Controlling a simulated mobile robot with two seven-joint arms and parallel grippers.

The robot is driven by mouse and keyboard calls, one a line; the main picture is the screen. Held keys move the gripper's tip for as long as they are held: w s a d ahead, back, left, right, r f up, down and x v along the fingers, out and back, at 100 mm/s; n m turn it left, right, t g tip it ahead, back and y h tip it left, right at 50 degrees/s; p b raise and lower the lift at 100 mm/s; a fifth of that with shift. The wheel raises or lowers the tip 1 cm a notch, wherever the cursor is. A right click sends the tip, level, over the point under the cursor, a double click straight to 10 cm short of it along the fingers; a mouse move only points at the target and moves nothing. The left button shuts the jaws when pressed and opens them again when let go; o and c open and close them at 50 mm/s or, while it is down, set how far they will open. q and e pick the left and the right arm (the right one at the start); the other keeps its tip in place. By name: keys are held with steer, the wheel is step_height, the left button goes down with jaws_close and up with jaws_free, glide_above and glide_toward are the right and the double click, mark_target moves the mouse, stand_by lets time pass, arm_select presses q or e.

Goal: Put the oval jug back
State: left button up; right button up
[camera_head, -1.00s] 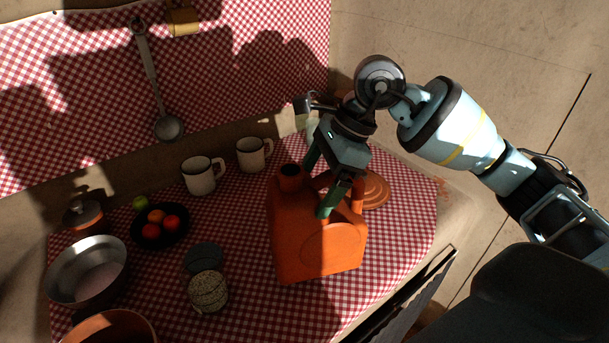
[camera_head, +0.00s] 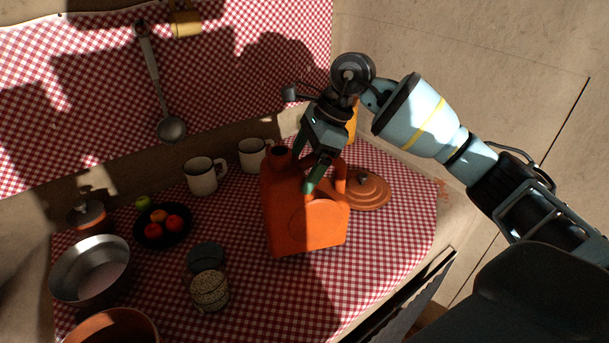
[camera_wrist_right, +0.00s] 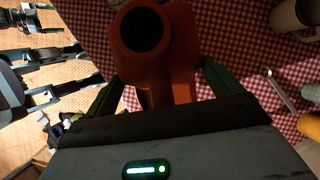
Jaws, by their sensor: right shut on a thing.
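The oval jug (camera_head: 320,228) is a flat-sided orange can with a raised oval on its front and a round open spout at its upper left. My right gripper (camera_head: 310,166) is shut on its top handle from above. The jug is upright, over the right part of the checked cloth; I cannot tell whether its base touches the cloth. In the right wrist view the jug's dark mouth (camera_wrist_right: 143,30) shows between the fingers, and its lower body is hidden.
A terracotta lid (camera_head: 372,194) lies just right of the jug. Two white mugs (camera_head: 201,177) (camera_head: 252,156) stand behind left. A speckled round jar (camera_head: 209,291), a fruit bowl (camera_head: 150,239) and a metal basin (camera_head: 65,285) are left. Bare cloth (camera_head: 385,255) lies right of the jug.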

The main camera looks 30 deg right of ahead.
steer(key=shift+f, duration=1.7)
steer(key=o, duration=1.8)
steer(key=shift+s+f, duration=0.1)
steer(key=shift+c, duration=0.2)
steer(key=shift+d+r, duration=0.1)
steer(key=shift+r, duration=0.35)
steer(key=v, duration=1.1)
steer(key=shift+d+r, duration=0.1)
steer(key=shift+r, duration=0.15)
